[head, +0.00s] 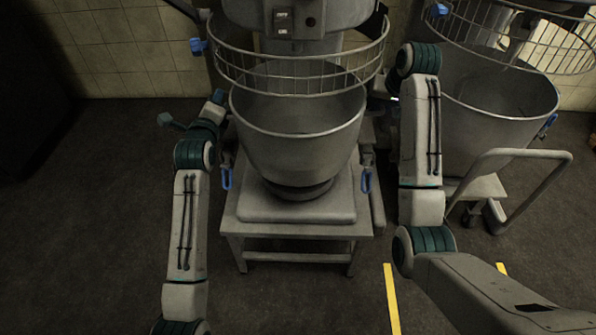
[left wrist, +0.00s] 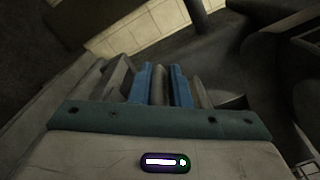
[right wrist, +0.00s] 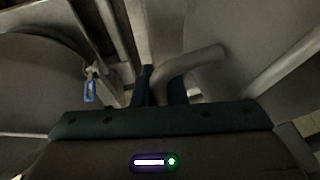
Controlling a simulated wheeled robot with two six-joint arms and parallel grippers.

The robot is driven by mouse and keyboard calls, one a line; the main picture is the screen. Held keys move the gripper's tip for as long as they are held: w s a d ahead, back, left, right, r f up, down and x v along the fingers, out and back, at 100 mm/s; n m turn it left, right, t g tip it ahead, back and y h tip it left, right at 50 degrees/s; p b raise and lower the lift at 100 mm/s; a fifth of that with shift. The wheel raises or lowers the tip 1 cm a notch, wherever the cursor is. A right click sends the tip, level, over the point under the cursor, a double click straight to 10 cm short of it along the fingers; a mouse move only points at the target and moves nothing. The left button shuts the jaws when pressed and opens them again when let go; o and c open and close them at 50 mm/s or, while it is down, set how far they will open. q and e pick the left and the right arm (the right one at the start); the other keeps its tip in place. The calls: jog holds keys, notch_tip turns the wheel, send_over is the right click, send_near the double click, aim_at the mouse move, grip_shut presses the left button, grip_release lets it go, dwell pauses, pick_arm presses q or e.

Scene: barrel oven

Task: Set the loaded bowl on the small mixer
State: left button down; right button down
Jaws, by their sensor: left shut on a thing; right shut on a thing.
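The steel bowl (head: 298,150) stands upright in the middle of the head view, under the raised wire guard (head: 300,82) of the small mixer (head: 318,12). Its dark foot is over the mixer's base plate (head: 300,213); I cannot tell whether it is fully seated. Its contents cannot be made out. My left gripper (head: 216,104) is at the bowl's left side, its blue fingers (left wrist: 160,86) shut on a grey handle bar. My right gripper (right wrist: 162,88) is at the bowl's right side, shut on a curved grey handle (right wrist: 195,62); my arm partly hides it in the head view.
Blue-handled clamps (head: 226,178) hang at both sides of the mixer. A second mixer with a large bowl (head: 495,110) and a trolley with a push handle (head: 535,155) stand close on the right. The floor (head: 90,220) at left is clear.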

pick_arm(q)
jog(key=shift+f+b, duration=0.55)
jog(key=shift+b, duration=0.15)
pick_arm(e)
jog(key=shift+a+f, duration=0.1)
jog(key=shift+f, duration=0.5)
pick_arm(q)
jog(key=c, duration=1.7)
grip_release()
jog(key=shift+f, duration=0.2)
pick_arm(e)
jog(key=c, duration=1.8)
grip_release()
jog(key=shift+f, duration=0.1)
pick_arm(q)
jog(key=o, duration=0.3)
jog(key=shift+s+r, duration=0.15)
pick_arm(e)
jog(key=o, duration=0.3)
jog(key=shift+s, duration=0.15)
pick_arm(q)
jog(key=shift+o, duration=0.2)
